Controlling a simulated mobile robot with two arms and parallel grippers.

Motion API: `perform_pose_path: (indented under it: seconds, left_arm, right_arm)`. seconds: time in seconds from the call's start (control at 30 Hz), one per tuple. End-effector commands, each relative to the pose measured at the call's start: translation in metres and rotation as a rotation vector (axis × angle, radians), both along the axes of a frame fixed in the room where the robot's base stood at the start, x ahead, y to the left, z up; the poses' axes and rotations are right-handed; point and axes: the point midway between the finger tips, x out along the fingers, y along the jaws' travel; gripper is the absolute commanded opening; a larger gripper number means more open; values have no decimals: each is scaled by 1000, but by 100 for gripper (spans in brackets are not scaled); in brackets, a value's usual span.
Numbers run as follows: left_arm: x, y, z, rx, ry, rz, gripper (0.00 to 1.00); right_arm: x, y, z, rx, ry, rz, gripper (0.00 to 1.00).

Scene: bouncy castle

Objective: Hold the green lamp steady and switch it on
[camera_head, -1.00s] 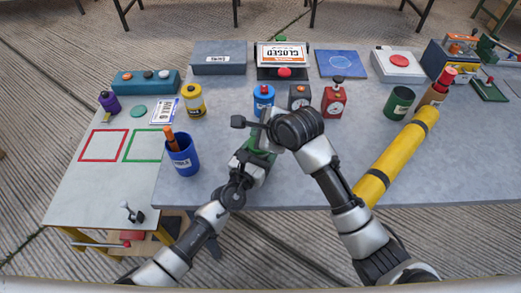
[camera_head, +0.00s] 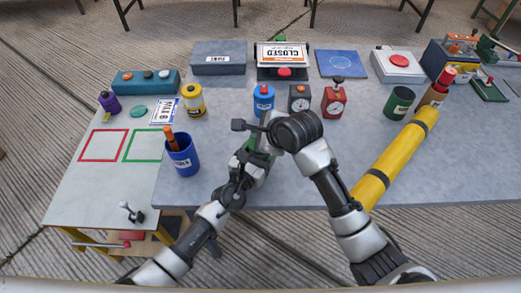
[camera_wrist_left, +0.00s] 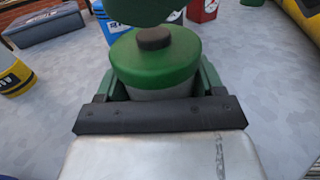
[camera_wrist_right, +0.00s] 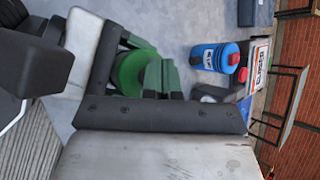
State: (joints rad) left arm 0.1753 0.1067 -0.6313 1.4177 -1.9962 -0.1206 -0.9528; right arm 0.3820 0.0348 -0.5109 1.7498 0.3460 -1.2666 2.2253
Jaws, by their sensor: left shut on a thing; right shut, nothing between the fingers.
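The green lamp (camera_wrist_left: 155,58) is a short green cylinder with a dark round button on top. In the left wrist view it stands between the fingers of my left gripper (camera_wrist_left: 158,82), which is shut on its body. In the head view the arms mostly hide it. My right gripper (camera_head: 262,146) is shut and empty, close over the lamp. A dark green shape hangs just above the button in the left wrist view. The lamp also shows beside the right fingers in the right wrist view (camera_wrist_right: 128,72). I cannot tell whether the button is touched.
Behind stand a blue bottle-like object (camera_head: 263,101), a dark timer (camera_head: 299,98) and a red one (camera_head: 333,102). A blue cup (camera_head: 183,158) with a tool is at left. A yellow tube (camera_head: 385,170) lies right of my right arm. Grey table is bare between.

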Motion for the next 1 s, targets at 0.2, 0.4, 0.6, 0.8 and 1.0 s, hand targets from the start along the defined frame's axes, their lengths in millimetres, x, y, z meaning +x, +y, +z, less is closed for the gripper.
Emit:
perform_pose_path:
  seconds: [0.2,0.4,0.6,0.8,1.0]
  left_arm:
    - [0,0,0,0,1,0,34]
    - [0,0,0,0,1,0,34]
    - [0,0,0,0,1,0,34]
    - [0,0,0,0,1,0,34]
    - [0,0,0,0,1,0,34]
  right_arm:
    - [0,0,-1,0,1,1,0]
    - [0,1,4,2,0,0,0]
    - [0,1,9,1,1,0,0]
    - [0,0,9,1,1,1,0]
    - [0,1,25,3,-2,1,0]
